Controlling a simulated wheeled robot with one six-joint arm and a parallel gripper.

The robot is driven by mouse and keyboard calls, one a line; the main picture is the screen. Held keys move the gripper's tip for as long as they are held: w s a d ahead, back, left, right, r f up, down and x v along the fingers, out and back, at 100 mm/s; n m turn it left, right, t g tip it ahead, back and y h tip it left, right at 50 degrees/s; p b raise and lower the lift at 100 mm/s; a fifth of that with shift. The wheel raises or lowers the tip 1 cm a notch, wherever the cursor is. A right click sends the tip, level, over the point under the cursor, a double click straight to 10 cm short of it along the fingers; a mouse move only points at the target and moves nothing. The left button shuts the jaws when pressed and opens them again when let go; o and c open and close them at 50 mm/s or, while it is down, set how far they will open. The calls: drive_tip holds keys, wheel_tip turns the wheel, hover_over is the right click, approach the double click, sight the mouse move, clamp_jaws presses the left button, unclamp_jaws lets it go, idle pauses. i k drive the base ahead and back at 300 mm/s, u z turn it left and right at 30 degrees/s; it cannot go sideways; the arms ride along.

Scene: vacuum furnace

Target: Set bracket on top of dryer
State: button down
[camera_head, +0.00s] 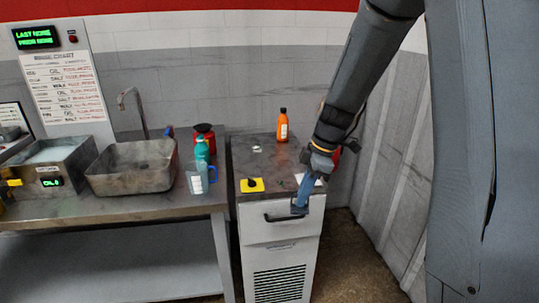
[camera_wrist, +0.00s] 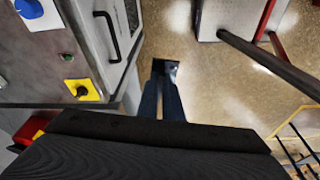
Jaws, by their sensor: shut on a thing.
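The bracket seems to be the small dark piece (camera_head: 299,210) at my fingertips; it also shows in the wrist view (camera_wrist: 166,67). Its shape is mostly hidden by the fingers. My gripper (camera_head: 302,202) has blue-grey fingers and is shut on it, pointing down. The dryer seems to be the white cabinet (camera_head: 281,230) with a dark grey top, a black handle and a grille. In the head view my gripper overlaps its front top edge, right of the handle's middle. In the wrist view the fingers show over floor, beside the cabinet (camera_wrist: 110,80).
On the cabinet top are an orange bottle (camera_head: 282,125) at the back and a yellow plate with a black knob (camera_head: 252,185) at front left. The top's middle is largely clear.

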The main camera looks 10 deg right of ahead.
sight(273, 163)
drive_tip(key=i, duration=1.35)
